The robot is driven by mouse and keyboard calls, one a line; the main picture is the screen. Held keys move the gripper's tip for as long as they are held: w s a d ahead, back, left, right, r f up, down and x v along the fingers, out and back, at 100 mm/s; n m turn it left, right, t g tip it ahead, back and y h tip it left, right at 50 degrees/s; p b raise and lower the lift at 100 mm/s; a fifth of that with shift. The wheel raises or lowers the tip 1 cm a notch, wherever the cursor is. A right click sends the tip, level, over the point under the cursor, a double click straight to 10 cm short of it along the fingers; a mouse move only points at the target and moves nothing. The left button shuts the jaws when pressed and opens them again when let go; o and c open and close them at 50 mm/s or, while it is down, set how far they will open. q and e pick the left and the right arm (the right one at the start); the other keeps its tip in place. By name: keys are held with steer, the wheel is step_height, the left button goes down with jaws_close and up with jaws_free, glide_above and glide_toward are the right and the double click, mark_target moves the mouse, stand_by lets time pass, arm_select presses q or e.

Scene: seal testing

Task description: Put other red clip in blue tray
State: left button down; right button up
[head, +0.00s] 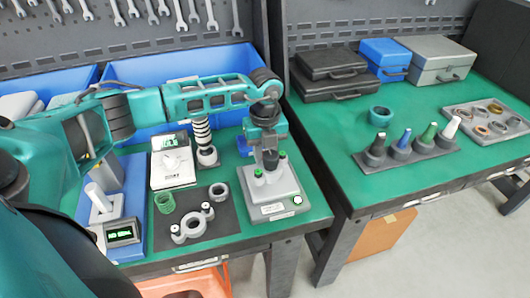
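I cannot make out any red clip in the head view. A flat blue tray (134,172) lies at the left of the near bench, with a white upright piece and a small display reading "NO SEAL" on or beside it. My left arm reaches across the bench from the left. My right gripper is not in view.
A dark mat (222,222) holds a grey two-ring part (190,226), a green ring (165,203) and a grey ring (219,192). A white instrument (172,168) stands behind it. Large blue bins (215,62) line the back. The right bench (330,135) has cases, bottles and a ring tray.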

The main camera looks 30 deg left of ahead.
arm_select(q)
steer(key=shift+r, duration=0.15)
steer(key=shift+r+p, duration=0.6)
steer(key=shift+r, duration=0.95)
